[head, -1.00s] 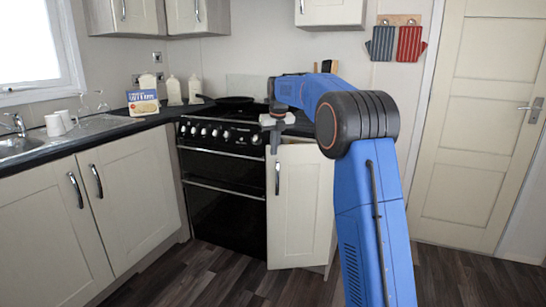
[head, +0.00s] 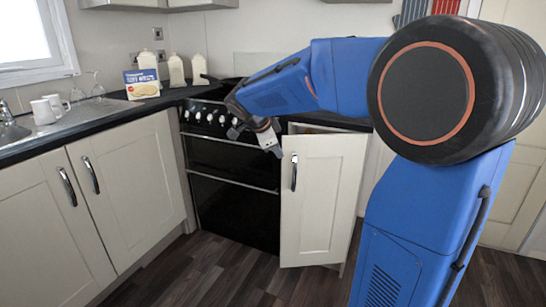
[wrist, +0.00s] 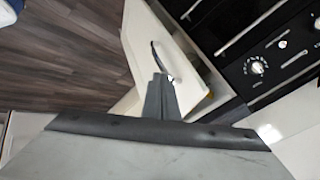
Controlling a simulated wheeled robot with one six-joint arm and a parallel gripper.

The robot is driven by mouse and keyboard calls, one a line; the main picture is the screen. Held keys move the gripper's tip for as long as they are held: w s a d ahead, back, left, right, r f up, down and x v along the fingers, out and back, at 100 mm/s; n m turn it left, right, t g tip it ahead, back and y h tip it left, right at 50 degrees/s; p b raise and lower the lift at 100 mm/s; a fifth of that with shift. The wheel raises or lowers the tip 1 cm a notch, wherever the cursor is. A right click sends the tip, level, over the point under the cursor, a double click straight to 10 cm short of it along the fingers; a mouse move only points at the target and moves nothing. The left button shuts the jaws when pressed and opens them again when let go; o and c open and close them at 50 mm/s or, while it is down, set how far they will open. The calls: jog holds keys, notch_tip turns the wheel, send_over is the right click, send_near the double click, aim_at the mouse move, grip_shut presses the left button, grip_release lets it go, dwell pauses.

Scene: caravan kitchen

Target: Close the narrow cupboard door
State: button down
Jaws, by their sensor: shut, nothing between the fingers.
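The narrow cupboard door (head: 324,200) is cream with a dark vertical handle (head: 294,172). It stands open to the right of the black oven, with its free edge toward the oven side. My gripper (head: 276,150) is shut and empty, near the door's upper left corner, above the handle. In the wrist view the door (wrist: 150,45) and its curved handle (wrist: 163,62) lie just beyond the gripper (wrist: 158,82). The fingers overlap the door there; I cannot tell whether they touch it. My arm hides part of the counter above the cupboard.
The black oven (head: 235,185) with its row of knobs is directly left of the door. Closed cream cupboards (head: 130,175) stand further left under the dark worktop. A box (head: 142,84) and white jars stand at the back. The dark wood floor (head: 215,270) in front is clear.

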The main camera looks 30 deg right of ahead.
aim_at(285, 161)
jog(key=x, duration=0.3)
jog(key=w+x, duration=0.1)
jog(key=x, duration=0.3)
jog(key=w+r+x, duration=0.1)
jog(key=x, duration=0.3)
jog(key=shift+w+d+f, duration=0.1)
jog(key=shift+d+f, duration=0.05)
jog(key=shift+d, duration=0.1)
jog(key=shift+w+d, duration=0.25)
jog(key=shift+w, duration=0.3)
jog(key=shift+w, duration=0.2)
jog(key=w+d+m+g, duration=0.2)
jog(key=w+d, duration=0.4)
jog(key=w, duration=0.5)
jog(key=shift+w+d+m+h, duration=0.2)
jog(key=shift+m+h, duration=0.2)
jog(key=shift+m, duration=0.1)
jog(key=shift+s+a, duration=0.1)
